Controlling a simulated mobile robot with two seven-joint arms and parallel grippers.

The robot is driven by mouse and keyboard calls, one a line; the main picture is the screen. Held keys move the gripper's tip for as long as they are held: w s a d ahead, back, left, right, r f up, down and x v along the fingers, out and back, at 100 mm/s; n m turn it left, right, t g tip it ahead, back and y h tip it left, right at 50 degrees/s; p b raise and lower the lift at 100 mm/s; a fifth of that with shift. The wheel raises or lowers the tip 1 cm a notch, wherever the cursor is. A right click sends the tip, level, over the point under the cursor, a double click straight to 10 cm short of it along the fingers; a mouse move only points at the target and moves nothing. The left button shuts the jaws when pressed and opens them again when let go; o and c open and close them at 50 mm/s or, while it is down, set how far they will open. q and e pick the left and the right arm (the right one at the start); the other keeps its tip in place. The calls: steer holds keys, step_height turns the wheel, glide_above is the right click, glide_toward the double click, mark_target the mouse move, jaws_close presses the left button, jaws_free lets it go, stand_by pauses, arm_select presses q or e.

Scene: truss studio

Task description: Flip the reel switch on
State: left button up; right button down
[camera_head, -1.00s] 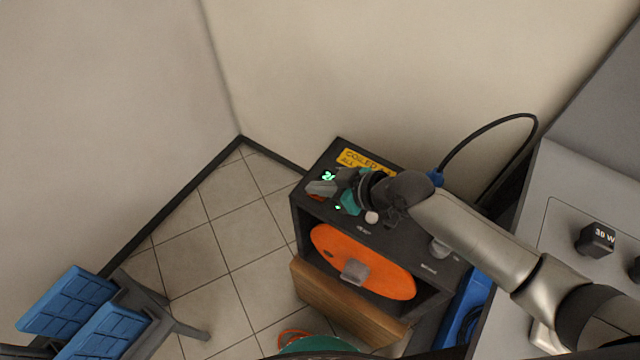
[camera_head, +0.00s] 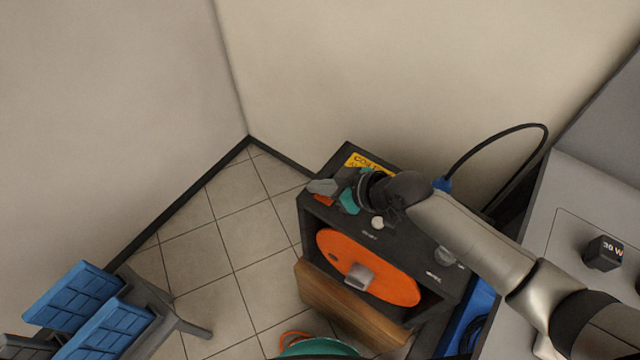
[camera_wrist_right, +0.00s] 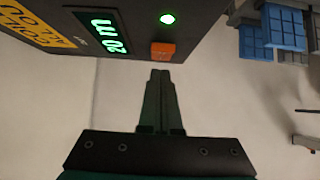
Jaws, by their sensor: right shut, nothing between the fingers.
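The cable reel box is a dark case (camera_head: 400,228) with an orange reel (camera_head: 372,268) in its front. An orange switch (camera_head: 324,200) sits near the left end of its top; it also shows in the right wrist view (camera_wrist_right: 163,51). Close to it there are a lit green lamp (camera_wrist_right: 167,19) and a green display reading 20 m (camera_wrist_right: 104,30). My right gripper (camera_head: 318,187) is shut and empty, with its fingertips (camera_wrist_right: 160,72) right beside the switch. I cannot tell whether they touch it. My left gripper is not in view.
A black cable (camera_head: 490,140) loops from a blue plug behind the box. A grey console (camera_head: 575,210) with knobs stands at the right. A wooden panel (camera_head: 345,305) is below the reel. A stand with blue pads (camera_head: 75,300) is at lower left. Tiled floor between is clear.

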steer(key=shift+r+p, duration=0.65)
steer(key=shift+r, duration=0.1)
steer(key=r+p, duration=0.2)
steer(key=shift+w+a+r+p, duration=0.15)
steer(key=shift+a+r+p, duration=0.05)
steer(key=shift+r+p, duration=0.2)
steer(key=a+r+p+v, duration=0.1)
steer(key=v, duration=0.8)
steer(key=shift+w+r+p, duration=0.3)
steer(key=shift+r+p, duration=0.05)
steer(key=shift+r, duration=0.1)
steer(key=shift+d, duration=0.15)
